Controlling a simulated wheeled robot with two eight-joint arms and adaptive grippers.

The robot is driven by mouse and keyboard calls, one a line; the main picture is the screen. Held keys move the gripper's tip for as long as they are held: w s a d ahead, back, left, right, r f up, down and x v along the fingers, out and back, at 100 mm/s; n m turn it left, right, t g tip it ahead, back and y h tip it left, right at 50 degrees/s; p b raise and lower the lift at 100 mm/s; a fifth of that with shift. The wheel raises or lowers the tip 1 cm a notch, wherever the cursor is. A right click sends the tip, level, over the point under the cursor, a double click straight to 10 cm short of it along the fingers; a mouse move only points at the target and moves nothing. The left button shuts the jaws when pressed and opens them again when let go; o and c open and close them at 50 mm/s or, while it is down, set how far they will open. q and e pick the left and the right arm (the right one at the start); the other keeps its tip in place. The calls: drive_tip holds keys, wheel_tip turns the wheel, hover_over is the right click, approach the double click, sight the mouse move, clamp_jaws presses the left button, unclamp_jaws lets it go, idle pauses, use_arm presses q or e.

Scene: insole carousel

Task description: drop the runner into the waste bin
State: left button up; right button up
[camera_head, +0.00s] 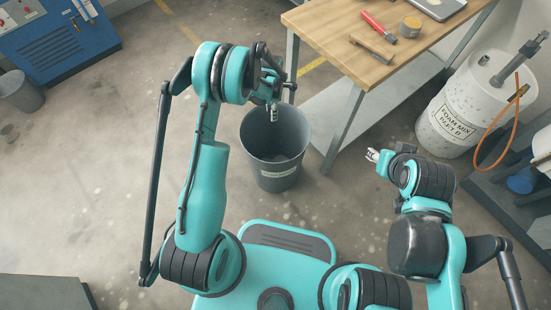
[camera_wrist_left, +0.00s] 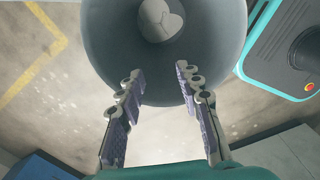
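The grey waste bin (camera_head: 262,166) stands on the floor below my left gripper (camera_head: 274,112). In the left wrist view the bin (camera_wrist_left: 222,28) fills the top centre, and my left gripper (camera_wrist_left: 160,76) has its two fingers spread over the near rim with nothing between them. Pale rounded pieces (camera_wrist_left: 160,18) lie at the bottom of the bin. I cannot tell whether one of them is the runner, and I see no clear runner elsewhere. My right gripper (camera_head: 372,155) is at the right, away from the bin, and its finger gap is too small to read.
A wooden workbench (camera_head: 330,27) with a red-handled tool (camera_head: 378,25), a hammer (camera_head: 372,49) and a small tin (camera_head: 410,27) stands behind the bin. A white foam drum (camera_head: 440,140) is at the right. A blue cabinet (camera_head: 60,45) is at the far left. The floor left of the bin is clear.

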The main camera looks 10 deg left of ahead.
use_arm(q)
wheel_tip(320, 180, up, 8)
drive_tip(key=shift+f, duration=0.25)
idle(0.4)
